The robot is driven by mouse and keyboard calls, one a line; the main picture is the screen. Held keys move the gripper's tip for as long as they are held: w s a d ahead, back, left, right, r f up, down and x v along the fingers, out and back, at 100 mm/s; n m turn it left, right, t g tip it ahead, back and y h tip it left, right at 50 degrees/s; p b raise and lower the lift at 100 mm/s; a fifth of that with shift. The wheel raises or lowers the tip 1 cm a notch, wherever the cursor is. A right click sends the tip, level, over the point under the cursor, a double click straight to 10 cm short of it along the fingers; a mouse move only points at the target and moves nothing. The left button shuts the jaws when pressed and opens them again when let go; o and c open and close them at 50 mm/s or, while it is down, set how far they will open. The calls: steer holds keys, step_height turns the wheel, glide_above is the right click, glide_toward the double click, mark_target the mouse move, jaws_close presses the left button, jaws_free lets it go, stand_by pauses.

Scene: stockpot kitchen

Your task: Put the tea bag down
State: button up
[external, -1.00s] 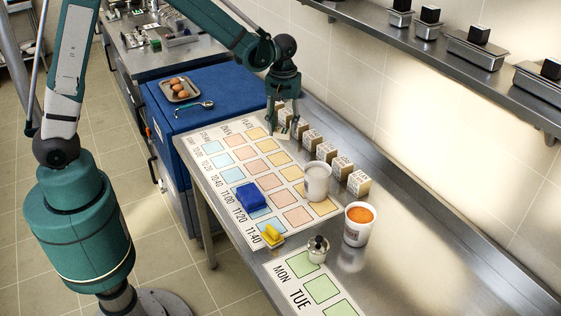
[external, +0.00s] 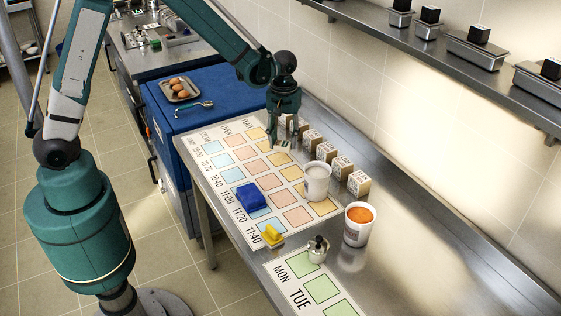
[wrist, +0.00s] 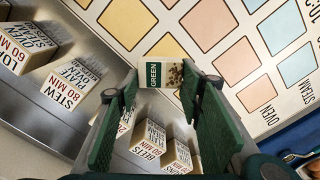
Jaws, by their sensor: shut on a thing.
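The tea bag is a small pale packet (wrist: 165,74) with a green band reading "GREEN" and dark specks. My gripper (wrist: 150,90) is shut on it, holding it between the fingertips. In the external view my gripper (external: 283,137) is at the far part of the bench, over the printed chart (external: 205,135), close to the row of small boxes. There the tea bag (external: 284,147) shows as a small pale patch below the fingers. I cannot tell whether it touches the chart.
Several labelled boxes (external: 335,165) stand in a row on the wall side, some very near my gripper. A grey-white cup (external: 317,181), an orange-filled cup (external: 359,225), a blue block (external: 250,196), a yellow item (external: 272,235) and a lidded pot (external: 318,250) stand nearer. Chart squares by the gripper are bare.

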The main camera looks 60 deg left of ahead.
mark_target(283, 149)
steer(key=shift+f, duration=0.4)
steer(key=shift+f, duration=1.85)
steer(key=shift+f+b, duration=0.15)
steer(key=shift+b, duration=0.15)
steer(key=o, duration=0.7)
steer(key=shift+r+p, duration=0.5)
steer(key=shift+r, duration=5.65)
